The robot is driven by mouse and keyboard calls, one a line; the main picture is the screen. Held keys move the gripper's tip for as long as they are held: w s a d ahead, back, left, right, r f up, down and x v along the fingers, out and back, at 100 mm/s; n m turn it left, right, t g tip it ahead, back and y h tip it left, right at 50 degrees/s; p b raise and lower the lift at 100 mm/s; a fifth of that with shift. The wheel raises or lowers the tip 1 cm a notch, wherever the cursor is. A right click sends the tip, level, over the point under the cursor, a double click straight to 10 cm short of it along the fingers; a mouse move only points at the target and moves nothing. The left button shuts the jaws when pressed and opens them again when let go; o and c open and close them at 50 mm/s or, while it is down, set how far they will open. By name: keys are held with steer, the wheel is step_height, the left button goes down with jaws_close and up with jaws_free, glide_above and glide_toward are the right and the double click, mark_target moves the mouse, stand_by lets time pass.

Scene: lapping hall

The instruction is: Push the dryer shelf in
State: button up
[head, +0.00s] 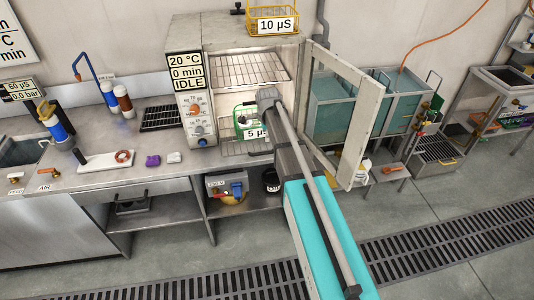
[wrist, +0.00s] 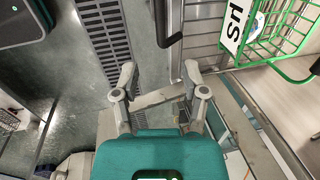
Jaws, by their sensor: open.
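The dryer (head: 188,50) stands on the bench with its glass door (head: 355,100) swung wide open to the right. Inside are an upper wire shelf (head: 250,70) and a lower wire shelf (head: 232,149). A green wire basket (head: 240,113) labelled 5 µS stands on the lower shelf. In the wrist view, the wire shelf (wrist: 205,38) and green basket (wrist: 275,35) are at the upper right. My gripper (wrist: 160,74) is open and empty, its right fingertip close to the shelf's edge; contact cannot be told. In the head view my arm hides the gripper and part of the lower shelf.
A yellow basket (head: 273,18) labelled 10 µS stands on top of the dryer. A dark rack (head: 160,118) lies on the bench at left. Teal tanks (head: 400,92) stand behind the door. The floor with its drain grating (head: 440,250) is clear in front.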

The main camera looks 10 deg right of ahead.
mark_target(265, 153)
steer(key=shift+w+f+b, duration=0.4)
steer(key=shift+f+b, duration=1.45)
steer(key=shift+f, duration=0.1)
steer(key=shift+w+f+b, duration=0.35)
steer(key=shift+f+b, duration=1.55)
steer(key=shift+f, duration=0.1)
steer(key=shift+w+f+b, duration=0.4)
steer(key=shift+f+b, duration=1.45)
steer(key=shift+f, duration=0.1)
